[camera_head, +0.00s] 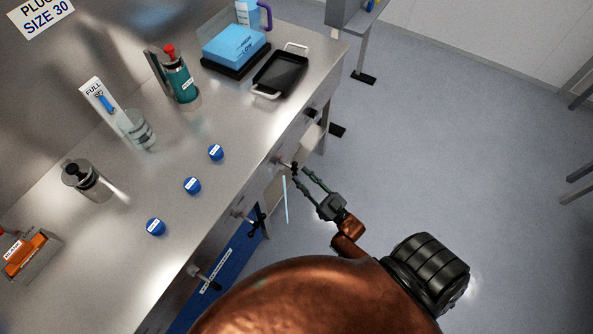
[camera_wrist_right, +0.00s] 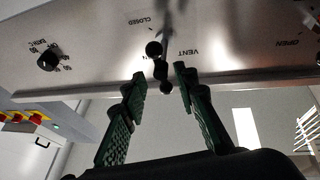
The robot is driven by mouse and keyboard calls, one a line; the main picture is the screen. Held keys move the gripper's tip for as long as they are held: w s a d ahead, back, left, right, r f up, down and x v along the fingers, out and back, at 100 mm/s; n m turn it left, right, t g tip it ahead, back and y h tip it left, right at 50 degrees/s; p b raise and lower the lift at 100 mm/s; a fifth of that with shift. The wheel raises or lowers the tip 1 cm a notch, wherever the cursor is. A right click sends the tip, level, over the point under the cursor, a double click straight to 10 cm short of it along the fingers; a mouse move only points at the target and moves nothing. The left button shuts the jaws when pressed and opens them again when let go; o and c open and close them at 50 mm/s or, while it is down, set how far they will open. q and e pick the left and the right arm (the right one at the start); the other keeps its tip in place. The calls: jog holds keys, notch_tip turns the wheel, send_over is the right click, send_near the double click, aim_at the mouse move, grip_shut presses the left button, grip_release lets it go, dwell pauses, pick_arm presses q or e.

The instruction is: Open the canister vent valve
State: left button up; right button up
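The vent valve handle (camera_wrist_right: 157,66) is a dark lobed lever on the metal front panel in the right wrist view. It points roughly across the gap between my fingers, with the labels CLOSED, VENT and OPEN around it. In the head view the handle (camera_head: 294,168) is a small dark shape on the bench front. My right gripper (camera_head: 303,174) is close to it, fingers apart. In the right wrist view the right gripper (camera_wrist_right: 161,77) has its green fingertips spread on either side of the handle's lower end; contact cannot be told. My left gripper is not in view.
More dark handles (camera_head: 256,222) stick out along the bench front. A black knob (camera_wrist_right: 48,60) sits on the panel. The bench top (camera_head: 240,185) holds blue caps, a teal canister (camera_head: 180,80), a steel canister (camera_head: 86,180) and a black tray (camera_head: 280,73). The floor at right is free.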

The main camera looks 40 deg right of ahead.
jog(key=v, duration=0.8)
jog(key=shift+w, duration=0.1)
jog(key=s+f+m+g+h+p, duration=0.15)
jog(key=s+f+g, duration=0.35)
jog(key=f, duration=0.9)
jog(key=s+f+g+h+p, duration=0.2)
jog(key=s+f+g, duration=0.25)
jog(key=f, duration=0.95)
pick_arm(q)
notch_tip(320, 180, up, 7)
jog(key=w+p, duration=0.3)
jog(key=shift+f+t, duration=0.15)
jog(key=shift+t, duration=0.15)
pick_arm(e)
jog(key=s+f+g, duration=0.4)
jog(key=s+f, duration=0.1)
jog(key=s, duration=0.5)
jog(key=s+a+f+g, duration=0.1)
jog(key=s+f+g, duration=0.3)
jog(key=s, duration=0.7)
jog(key=s+a+f+g+h, duration=0.1)
jog(key=s+f+g, duration=0.3)
jog(key=s, duration=0.6)
jog(key=shift+s+f, duration=0.3)
jog(key=shift+f, duration=0.55)
